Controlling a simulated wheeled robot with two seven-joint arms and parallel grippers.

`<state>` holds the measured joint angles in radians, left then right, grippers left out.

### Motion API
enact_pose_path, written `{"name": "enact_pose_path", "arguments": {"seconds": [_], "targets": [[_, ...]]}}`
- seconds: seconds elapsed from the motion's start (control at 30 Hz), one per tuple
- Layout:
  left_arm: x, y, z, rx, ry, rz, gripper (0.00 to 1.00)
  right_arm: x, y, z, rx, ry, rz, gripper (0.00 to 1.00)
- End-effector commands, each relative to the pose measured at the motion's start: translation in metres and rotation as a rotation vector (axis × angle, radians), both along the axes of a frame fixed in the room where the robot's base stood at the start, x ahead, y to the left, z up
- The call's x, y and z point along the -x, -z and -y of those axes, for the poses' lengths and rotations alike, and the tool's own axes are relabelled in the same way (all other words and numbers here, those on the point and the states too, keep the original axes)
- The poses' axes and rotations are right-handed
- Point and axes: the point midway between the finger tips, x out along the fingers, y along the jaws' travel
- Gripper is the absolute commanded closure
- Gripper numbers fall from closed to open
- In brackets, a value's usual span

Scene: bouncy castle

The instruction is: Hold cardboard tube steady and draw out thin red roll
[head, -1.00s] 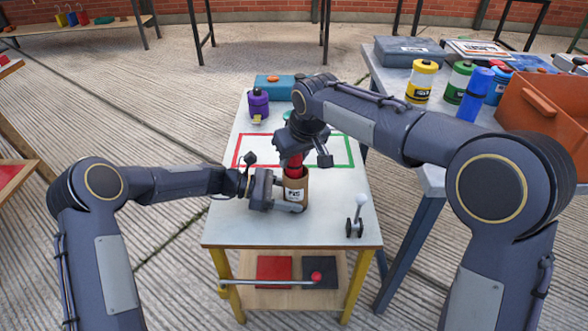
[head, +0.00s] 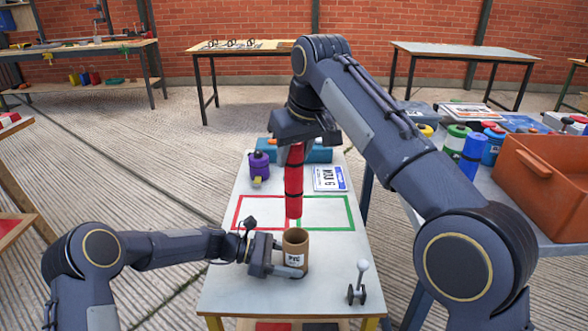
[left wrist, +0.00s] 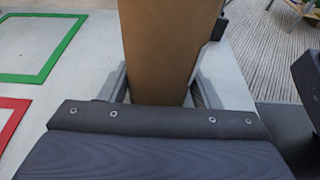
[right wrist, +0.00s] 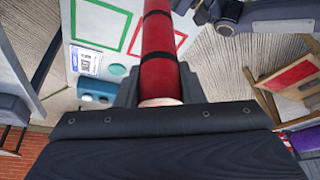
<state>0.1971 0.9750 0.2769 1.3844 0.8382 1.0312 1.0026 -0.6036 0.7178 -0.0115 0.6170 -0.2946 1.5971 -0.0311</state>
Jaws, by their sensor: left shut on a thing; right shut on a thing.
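The brown cardboard tube (head: 296,243) stands upright on the small white table, its open top showing. My left gripper (head: 278,259) is shut around its lower part from the left; the tube also fills the middle of the left wrist view (left wrist: 168,45). The thin red roll (head: 294,185) hangs upright above the tube, with black bands around it. My right gripper (head: 298,140) is shut on its upper end; the roll also shows in the right wrist view (right wrist: 158,75). In the head view the roll's lower end appears just above the tube's mouth, clear of it.
Red (head: 236,212) and green (head: 352,215) outlined rectangles lie bare on the white table. A purple bottle (head: 259,165), a teal box (head: 318,153) and a printed card (head: 329,179) are behind. A small lever (head: 359,280) stands at front right. An orange bin (head: 545,185) is on the right table.

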Motion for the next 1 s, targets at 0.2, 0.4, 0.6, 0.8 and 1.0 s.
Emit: {"name": "enact_pose_path", "arguments": {"seconds": [0.2, 0.4, 0.6, 0.8, 1.0], "targets": [[0.000, 0.000, 0.000, 0.000, 0.000, 0.000, 0.56, 0.000, -0.004, 0.000, 0.001, -0.001, -0.001, 1.00], [0.000, 0.000, 0.000, 0.000, 0.000, 0.000, 0.37, 0.000, -0.004, 0.000, 0.000, 0.000, 0.000, 1.00], [0.000, 0.000, 0.000, 0.000, 0.000, 0.000, 0.18, 0.000, -0.004, 0.000, 0.000, 0.000, 0.000, 1.00], [0.000, 0.000, 0.000, 0.000, 0.000, 0.000, 0.18, 0.000, -0.004, 0.000, 0.000, 0.000, 0.000, 1.00], [-0.001, -0.006, -0.018, -0.001, -0.004, 0.002, 0.18, 0.000, -0.004, 0.000, 0.000, 0.000, 0.000, 1.00]]}}
